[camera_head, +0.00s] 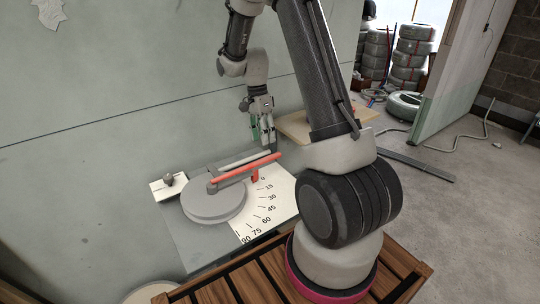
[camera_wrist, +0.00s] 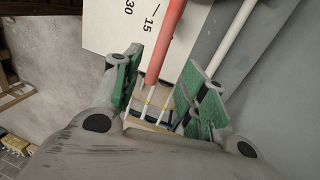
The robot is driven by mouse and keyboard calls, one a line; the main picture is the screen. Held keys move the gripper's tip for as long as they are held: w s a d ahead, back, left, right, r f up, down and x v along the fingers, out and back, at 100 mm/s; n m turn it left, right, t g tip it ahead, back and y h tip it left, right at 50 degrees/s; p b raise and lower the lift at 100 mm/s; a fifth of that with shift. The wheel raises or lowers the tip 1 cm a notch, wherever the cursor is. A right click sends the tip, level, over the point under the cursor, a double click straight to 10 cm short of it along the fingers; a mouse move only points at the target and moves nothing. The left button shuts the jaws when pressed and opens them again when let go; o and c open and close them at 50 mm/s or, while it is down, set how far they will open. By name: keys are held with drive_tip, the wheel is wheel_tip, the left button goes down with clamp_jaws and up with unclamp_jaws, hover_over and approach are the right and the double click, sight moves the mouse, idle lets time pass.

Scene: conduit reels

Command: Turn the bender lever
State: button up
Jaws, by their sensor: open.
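The red bender lever (camera_head: 248,168) extends over the bender to the right, near the 0 mark. The round grey bender disc (camera_head: 213,205) sits on a grey table beside a white angle scale (camera_head: 270,195). A pale conduit (camera_head: 243,157) runs alongside the lever. My gripper (camera_head: 264,138) is open and points down above the lever's outer end. In the wrist view, the red lever (camera_wrist: 166,42) appears between the green-padded fingers (camera_wrist: 162,66), with no visible contact. I cannot tell how far the fingertips are above it. The conduit (camera_wrist: 236,28) shows right of the fingers.
A grey-green wall (camera_head: 90,100) stands behind the bender. A wooden slatted surface (camera_head: 245,285) is in front.

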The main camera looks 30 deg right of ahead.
drive_tip(key=f, duration=0.2)
drive_tip(key=s+f, duration=0.1)
drive_tip(key=f, duration=0.4)
drive_tip(key=shift+s+f, duration=0.3)
drive_tip(key=shift+c, duration=0.3)
clamp_jaws()
